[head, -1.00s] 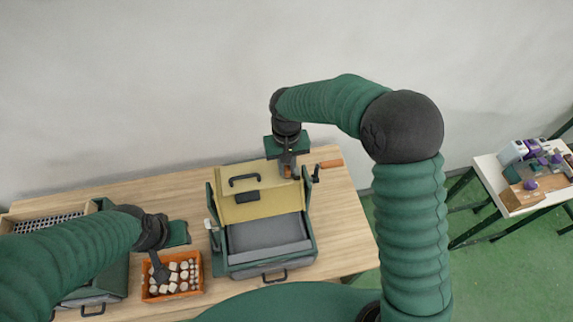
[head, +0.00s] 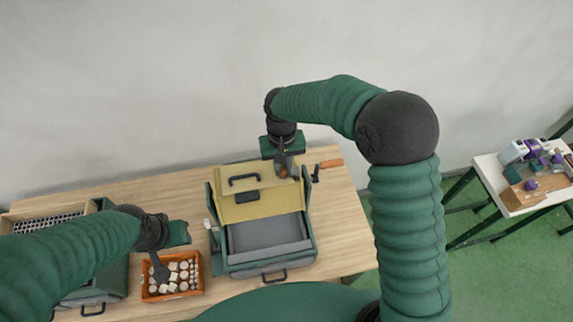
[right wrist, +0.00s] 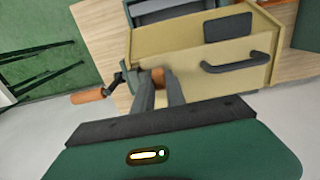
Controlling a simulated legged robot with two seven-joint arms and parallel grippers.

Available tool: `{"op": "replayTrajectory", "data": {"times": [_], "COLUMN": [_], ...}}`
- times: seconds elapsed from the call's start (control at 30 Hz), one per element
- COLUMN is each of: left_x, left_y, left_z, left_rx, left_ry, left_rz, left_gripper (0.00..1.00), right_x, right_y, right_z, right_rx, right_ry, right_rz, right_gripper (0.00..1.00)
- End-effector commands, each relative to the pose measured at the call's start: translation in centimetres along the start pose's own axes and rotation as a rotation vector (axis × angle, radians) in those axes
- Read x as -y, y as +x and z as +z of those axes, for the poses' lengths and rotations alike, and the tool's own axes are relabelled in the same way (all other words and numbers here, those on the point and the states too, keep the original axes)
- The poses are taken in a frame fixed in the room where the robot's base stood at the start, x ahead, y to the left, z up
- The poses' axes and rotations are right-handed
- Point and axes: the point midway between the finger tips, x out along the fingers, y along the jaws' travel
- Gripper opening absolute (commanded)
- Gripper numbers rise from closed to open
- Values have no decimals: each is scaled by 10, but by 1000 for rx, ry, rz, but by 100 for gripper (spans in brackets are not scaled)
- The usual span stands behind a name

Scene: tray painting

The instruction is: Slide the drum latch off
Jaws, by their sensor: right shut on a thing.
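The drum machine is a green box with a tan lid (head: 262,204), which carries a black handle (head: 244,179). In the right wrist view the tan lid (right wrist: 195,50) fills the upper middle. The drum latch (right wrist: 158,76), a small orange-brown piece, sits at the lid's edge by the crank. My right gripper (head: 284,168) reaches down from behind the lid and is shut on the latch, whose sides the fingers partly hide. My left gripper (head: 160,272) hangs over the orange crate; its fingers are too small and dark to read.
A crank with an orange-brown handle (head: 330,163) stands just right of the latch. The orange crate (head: 149,292) holds several pale pieces. A dark tray (head: 268,231) lies in front of the lid. The wooden table (head: 345,225) is bare at the right.

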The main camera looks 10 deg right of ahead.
Motion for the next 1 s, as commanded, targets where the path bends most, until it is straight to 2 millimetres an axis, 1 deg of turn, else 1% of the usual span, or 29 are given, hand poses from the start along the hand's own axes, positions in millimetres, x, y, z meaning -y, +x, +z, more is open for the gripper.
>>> {"op": "replayTrajectory", "data": {"times": [0.03,0.1,0.37,0.4,0.53,0.57,0.87,0.97,1.0], "left_x": [0,0,0,0,0,0,0,0,0], "left_y": [2,4,3,3,3,3,4,10,13], "left_z": [1,1,1,1,1,1,1,2,3], "left_rx": [0,0,0,0,0,0,0,0,0], "left_ry": [0,0,0,0,0,0,0,0,0], "left_rz": [0,0,0,0,0,0,0,0,0], "left_gripper": [36,36,36,36,36,36,36,36,36], "right_x": [10,18,21,21,20,20,19,19,19], "right_y": [-1,-1,-2,-2,-2,-1,-2,-10,-18], "right_z": [-2,-2,-2,-2,-2,-2,-2,-3,-3], "right_rx": [-8,-8,-8,-8,-6,-5,-3,-6,-7], "right_ry": [-4,-4,-2,-2,-2,-2,-1,-1,-1], "right_rz": [-3,-3,-5,-5,-4,-3,-2,-2,-2], "right_gripper": [0,0,0,20,37,38,38,38,38]}}
